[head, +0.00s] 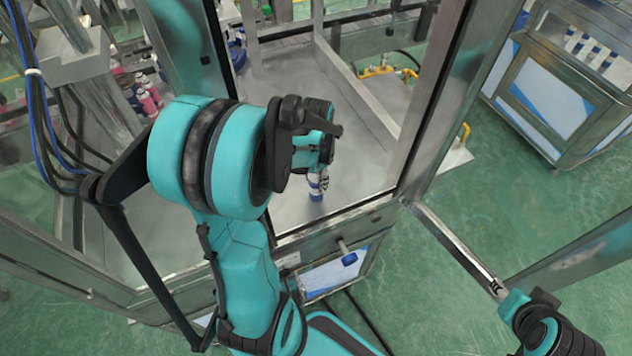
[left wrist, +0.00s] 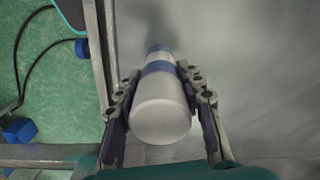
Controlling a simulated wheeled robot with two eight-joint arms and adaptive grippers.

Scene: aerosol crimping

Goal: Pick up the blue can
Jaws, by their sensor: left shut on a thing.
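The blue can (head: 316,193) is white with blue bands and stands near the front edge of the metal surface inside the open cabinet. In the left wrist view the can (left wrist: 160,105) lies between the two finger pads, its pale end towards the camera. My left gripper (head: 320,178) reaches through the cabinet opening and is shut on the can; it also shows in the left wrist view (left wrist: 160,100). My right gripper (head: 498,289) is at the lower right, at the end of a metal bar. Its fingers are too small to tell open from shut.
Metal posts frame the opening on both sides, with a sill (head: 340,222) in front. The metal bar (head: 450,240) runs from the right post to my right gripper. Pink bottles (head: 148,98) stand at the left. A cart (head: 560,85) with cans is at upper right.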

